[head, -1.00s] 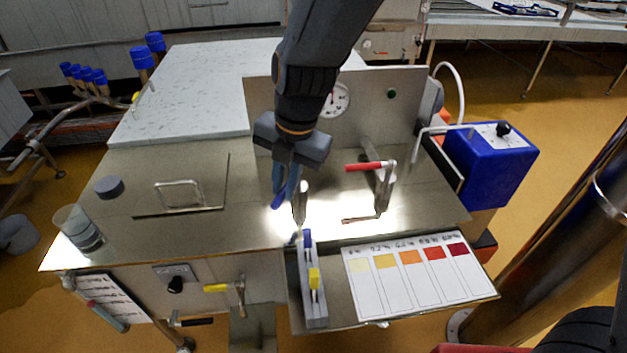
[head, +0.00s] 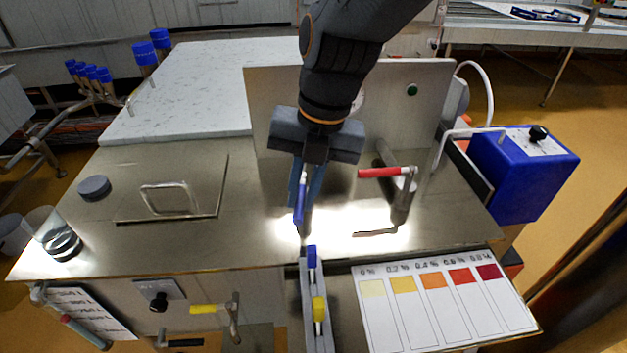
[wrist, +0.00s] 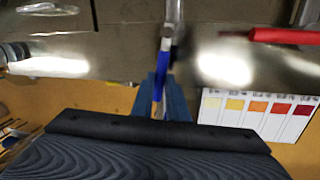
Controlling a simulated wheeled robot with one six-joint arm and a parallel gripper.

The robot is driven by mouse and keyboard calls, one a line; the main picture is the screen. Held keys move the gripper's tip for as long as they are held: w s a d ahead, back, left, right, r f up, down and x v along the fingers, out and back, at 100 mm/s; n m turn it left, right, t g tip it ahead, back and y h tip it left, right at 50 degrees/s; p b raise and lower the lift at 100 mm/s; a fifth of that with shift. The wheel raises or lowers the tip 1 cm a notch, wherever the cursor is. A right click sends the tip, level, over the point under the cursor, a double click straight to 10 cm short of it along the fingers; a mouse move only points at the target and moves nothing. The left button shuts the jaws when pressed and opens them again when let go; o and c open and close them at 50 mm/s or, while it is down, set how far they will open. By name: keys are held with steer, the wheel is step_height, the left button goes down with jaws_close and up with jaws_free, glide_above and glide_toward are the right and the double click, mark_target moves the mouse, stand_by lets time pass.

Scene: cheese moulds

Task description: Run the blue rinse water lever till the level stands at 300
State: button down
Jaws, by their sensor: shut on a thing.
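The blue rinse water lever (head: 299,208) stands on the steel bench near its front edge. My gripper (head: 307,196) points down at it with its blue fingers shut around the lever's handle. In the wrist view the blue handle (wrist: 161,75) runs between my two fingers (wrist: 163,92). A clear beaker (head: 62,244) stands at the bench's left corner. Its marks and level are too small to read. The dial on the upright steel panel (head: 430,120) is almost wholly hidden behind my arm.
A red-handled lever (head: 382,172) stands close to the right. In front are a holder with blue and yellow pieces (head: 313,285) and a colour chart (head: 440,310). A yellow-handled valve (head: 205,309) is on the front face. A blue box (head: 520,180) stands at right.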

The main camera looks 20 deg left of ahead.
steer(key=shift+s+d+f, duration=0.1)
steer(key=shift+s, duration=0.2)
steer(key=c, duration=1.7)
jaws_free()
steer(key=shift+s, duration=0.1)
steer(key=shift+c, duration=0.2)
steer(key=shift+w, duration=0.2)
steer(key=shift+r, duration=0.25)
step_height(320, 180, up, 7)
steer(key=d, duration=0.1)
steer(key=shift+w+d+r, duration=0.15)
steer(key=shift+w+d, duration=0.05)
